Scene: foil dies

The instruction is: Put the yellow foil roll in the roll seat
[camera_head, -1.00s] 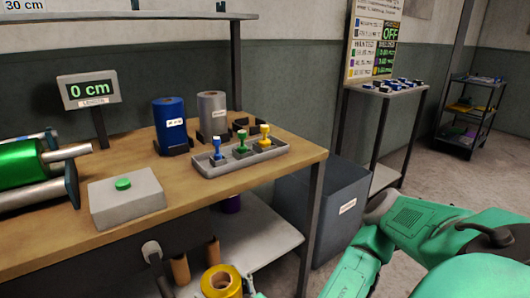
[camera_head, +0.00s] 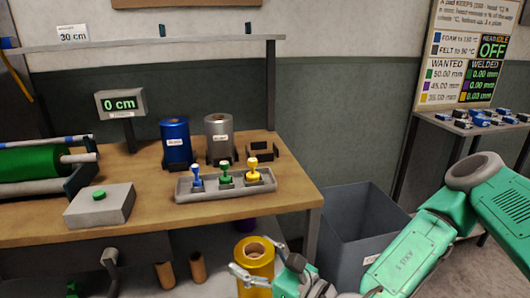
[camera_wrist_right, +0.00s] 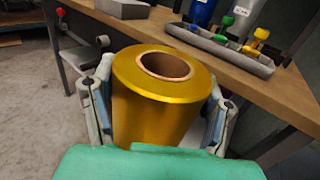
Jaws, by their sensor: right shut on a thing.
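The yellow foil roll (camera_head: 254,264) is a shiny gold cylinder with a brown hollow core. My right gripper (camera_head: 265,270) is shut on it, with a finger on each side, in front of and below the table's front edge. In the right wrist view the roll (camera_wrist_right: 160,95) stands roughly upright between the fingers. The empty dark roll seat (camera_head: 263,152) is at the back right of the table, beside the silver roll. The roll is apart from the seat. My left gripper is not in view.
A blue roll (camera_head: 175,142) and a silver roll (camera_head: 219,138) stand left of the seat. A grey tray (camera_head: 211,191) with blue, green and yellow handled pieces lies in front. A grey box with a green button (camera_head: 100,207) is further left. A grey bin (camera_head: 355,232) stands right of the table.

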